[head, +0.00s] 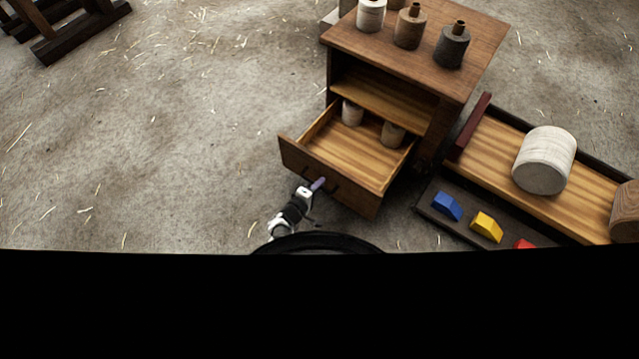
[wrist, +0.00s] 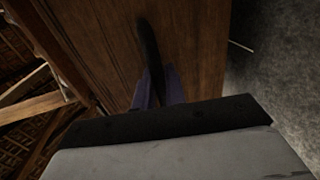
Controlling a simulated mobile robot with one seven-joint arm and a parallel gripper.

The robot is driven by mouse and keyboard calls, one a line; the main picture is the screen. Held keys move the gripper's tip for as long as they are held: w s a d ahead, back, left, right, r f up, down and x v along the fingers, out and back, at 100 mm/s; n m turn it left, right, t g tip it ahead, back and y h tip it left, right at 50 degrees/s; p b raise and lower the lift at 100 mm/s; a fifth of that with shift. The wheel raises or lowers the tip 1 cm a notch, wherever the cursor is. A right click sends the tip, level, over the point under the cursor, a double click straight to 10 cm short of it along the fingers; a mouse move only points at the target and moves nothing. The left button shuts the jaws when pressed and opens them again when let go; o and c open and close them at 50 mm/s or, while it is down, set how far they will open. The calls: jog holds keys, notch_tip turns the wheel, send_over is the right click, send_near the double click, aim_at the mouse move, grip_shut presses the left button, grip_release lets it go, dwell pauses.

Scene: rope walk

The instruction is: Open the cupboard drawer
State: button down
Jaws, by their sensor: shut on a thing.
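The wooden cupboard (head: 444,110) stands right of centre in the head view. Its drawer (head: 362,154) is pulled well out toward me, and two pale bobbins (head: 352,113) stand inside near its back. My gripper (head: 318,184) is at the drawer's front panel. In the wrist view, the gripper's purple fingers (wrist: 158,92) are shut on the dark handle (wrist: 149,50), in front of the brown drawer front (wrist: 192,45). The fingertips are partly hidden by the handle and the wrist housing.
Bobbins (head: 408,27) stand on the cupboard top. To the right, a long wooden tray (head: 490,143) holds a big pale cylinder (head: 544,160); blue (head: 447,206) and yellow (head: 486,227) blocks lie in a dark strip before it.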

jog(key=c, duration=1.6)
grip_release()
jog(key=shift+o, duration=0.2)
jog(key=p+v, duration=0.6)
jog(key=v, duration=0.7)
jog(key=shift+s+a, duration=0.2)
jog(key=shift+s, duration=0.15)
jog(key=shift+r, duration=0.1)
